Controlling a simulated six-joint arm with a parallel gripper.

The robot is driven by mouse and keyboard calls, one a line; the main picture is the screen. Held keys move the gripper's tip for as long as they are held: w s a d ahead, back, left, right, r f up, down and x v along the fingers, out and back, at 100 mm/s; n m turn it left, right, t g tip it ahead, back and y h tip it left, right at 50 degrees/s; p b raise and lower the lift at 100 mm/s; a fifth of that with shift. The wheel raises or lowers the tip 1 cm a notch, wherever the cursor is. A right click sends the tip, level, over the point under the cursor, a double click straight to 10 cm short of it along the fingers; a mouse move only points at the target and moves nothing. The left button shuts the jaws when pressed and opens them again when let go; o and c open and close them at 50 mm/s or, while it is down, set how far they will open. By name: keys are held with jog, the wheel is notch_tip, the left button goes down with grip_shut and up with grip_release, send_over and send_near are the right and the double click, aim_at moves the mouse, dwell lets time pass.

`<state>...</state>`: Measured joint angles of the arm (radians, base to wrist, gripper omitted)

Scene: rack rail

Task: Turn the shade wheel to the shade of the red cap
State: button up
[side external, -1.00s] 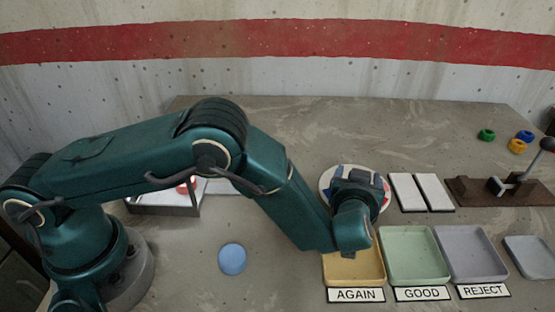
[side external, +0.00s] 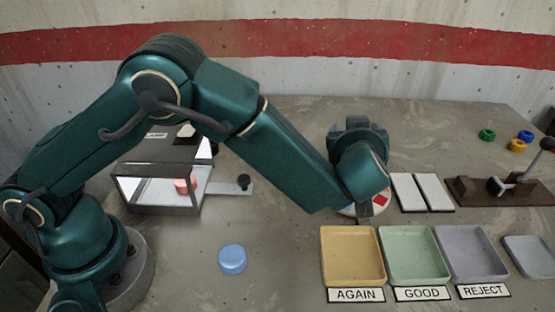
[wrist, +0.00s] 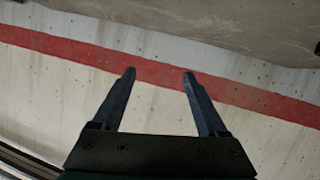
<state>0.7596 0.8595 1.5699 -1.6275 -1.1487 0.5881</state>
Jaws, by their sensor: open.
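The shade wheel (side external: 379,204) is a pale disc with coloured patches lying on the table right of centre. In the side view a red patch shows at its right edge, and my arm hides most of it. The red cap (side external: 183,186) sits inside a glass-sided box on the left. My gripper (side external: 357,127) is raised above and behind the wheel, apart from it. In the wrist view my gripper (wrist: 160,75) is open with two dark fingers and nothing between them. The wheel and cap are not in the wrist view.
The glass-sided box (side external: 155,208) has a black-knobbed slide (side external: 244,183). Yellow (side external: 353,257), green (side external: 413,255) and grey (side external: 471,254) trays stand in front of the wheel. White plates (side external: 407,192) and a lever base (side external: 470,192) lie to the right. A blue disc (side external: 232,259) lies at front centre.

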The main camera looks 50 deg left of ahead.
jog(key=a+r+t+h, duration=0.2)
jog(key=a+r, duration=0.1)
jog(key=r, duration=0.6)
jog(key=a+r+m+t+h, duration=0.1)
jog(key=a+r+t+h, duration=0.1)
jog(key=r, duration=0.8)
jog(key=shift+w+a+r, duration=0.25)
jog(key=shift+w+a, duration=0.15)
jog(key=shift+a, duration=0.1)
jog(key=d+f+m+g+h, duration=0.3)
jog(key=d+h, duration=0.2)
jog(key=d, duration=0.3)
jog(key=d+f+m+g+h, duration=0.2)
jog(key=d+f+m+h, duration=0.15)
jog(key=d, duration=0.45)
jog(key=a+f+g+y, duration=0.1)
jog(key=a+f+g, duration=0.1)
jog(key=f, duration=0.3)
jog(key=s+a+f+g+y, duration=0.1)
jog(key=a+f+g+y, duration=0.1)
jog(key=f, duration=0.4)
jog(key=a+f+m+g+y, duration=0.1)
jog(key=a+f+g+y, duration=0.1)
jog(key=a+f, duration=0.2)
jog(key=shift+s+a+f, duration=0.1)
jog(key=shift+a+f, duration=0.05)
jog(key=shift+f, duration=0.45)
jog(key=shift+s+a+f, duration=0.1)
jog(key=shift+f, duration=0.5)
jog(key=shift+x, duration=2.45)
